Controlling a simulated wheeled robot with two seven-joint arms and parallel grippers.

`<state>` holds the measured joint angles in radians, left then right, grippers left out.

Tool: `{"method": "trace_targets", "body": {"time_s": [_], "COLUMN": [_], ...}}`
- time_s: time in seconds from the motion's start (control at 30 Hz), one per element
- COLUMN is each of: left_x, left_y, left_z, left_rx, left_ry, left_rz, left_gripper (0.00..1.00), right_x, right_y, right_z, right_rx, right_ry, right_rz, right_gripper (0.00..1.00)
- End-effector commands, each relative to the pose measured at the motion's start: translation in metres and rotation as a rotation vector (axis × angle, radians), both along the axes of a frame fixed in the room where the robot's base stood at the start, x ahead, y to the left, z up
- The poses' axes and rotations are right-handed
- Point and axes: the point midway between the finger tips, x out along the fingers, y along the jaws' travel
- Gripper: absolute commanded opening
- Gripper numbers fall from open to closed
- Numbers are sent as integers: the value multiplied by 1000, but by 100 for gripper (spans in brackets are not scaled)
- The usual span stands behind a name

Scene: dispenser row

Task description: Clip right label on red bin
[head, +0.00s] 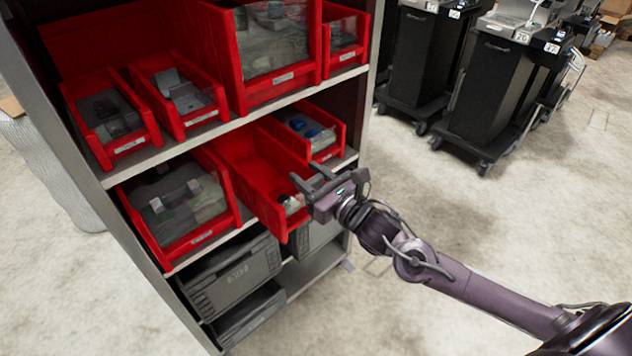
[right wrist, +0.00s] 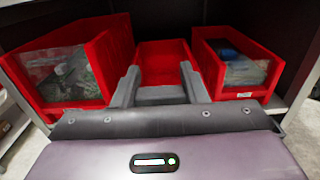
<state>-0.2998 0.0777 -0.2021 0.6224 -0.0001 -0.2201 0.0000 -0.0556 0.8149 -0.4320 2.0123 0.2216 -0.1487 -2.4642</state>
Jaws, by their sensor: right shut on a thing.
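The red bin (head: 262,178) in the middle of the lower bin row sticks out past its neighbours. No white label shows on its front in the head view. My right gripper (head: 312,178) is at the right of this bin's front end. In the right wrist view my right gripper (right wrist: 160,80) has its fingers apart, with a flat grey strip, seemingly the label (right wrist: 160,95), between them. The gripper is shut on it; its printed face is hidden. The middle bin (right wrist: 163,54) shows straight ahead beyond the fingers. My left gripper is not in view.
Red bins with white front labels stand to the left (head: 185,205) and right (head: 312,133) of it. More red bins fill the shelf above, and grey crates (head: 235,275) sit below. Black carts (head: 490,90) stand behind at the right. The floor beside the shelf is clear.

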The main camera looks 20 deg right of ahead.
Motion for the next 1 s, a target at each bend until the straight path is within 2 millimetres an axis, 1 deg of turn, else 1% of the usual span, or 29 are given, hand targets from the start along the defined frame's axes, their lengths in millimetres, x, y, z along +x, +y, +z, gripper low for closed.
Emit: {"method": "trace_targets", "body": {"time_s": [0.63, 0.7, 1.0], "left_x": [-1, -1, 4], "left_y": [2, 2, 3], "left_z": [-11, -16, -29], "left_rx": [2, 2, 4], "left_ry": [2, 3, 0], "left_rz": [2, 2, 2], "left_gripper": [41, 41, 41], "right_x": [44, 43, 43], "right_y": [16, 16, 16], "right_z": [1, -7, -28], "right_rx": [2, 1, 1], "right_ry": [-2, 1, 0], "right_rz": [0, 1, 0], "right_gripper": [18, 18, 18]}}
